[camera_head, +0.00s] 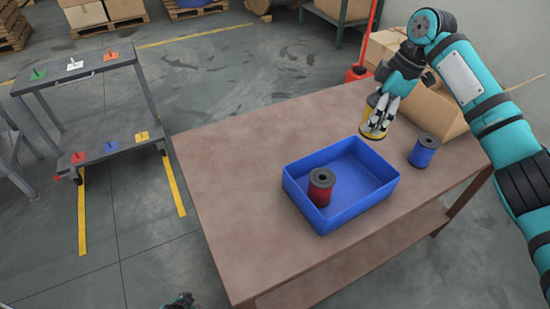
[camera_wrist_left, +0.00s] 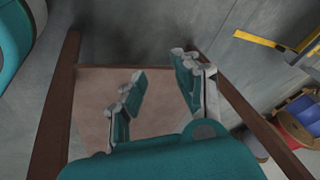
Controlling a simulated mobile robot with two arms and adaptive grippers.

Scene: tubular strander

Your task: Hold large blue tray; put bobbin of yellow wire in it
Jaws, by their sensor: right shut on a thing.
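The large blue tray (camera_head: 352,205) lies on the brown table. A bobbin of red wire (camera_head: 320,187) stands in its left part. My right gripper (camera_head: 379,121) is shut on the bobbin of yellow wire (camera_head: 371,100), beyond the tray's far right side. The fingers hide much of this bobbin, and I cannot tell its height above the table. My left gripper (camera_head: 180,300) barely shows at the bottom edge of the head view, away from the tray. In the left wrist view my left gripper (camera_wrist_left: 160,78) has its fingers apart, with nothing between them.
A bobbin of blue wire (camera_head: 424,150) stands right of the tray. Cardboard boxes (camera_head: 425,100) are at the table's far right. The table's left part (camera_head: 235,170) is clear. A grey cart (camera_head: 105,125) with coloured pieces stands on the left.

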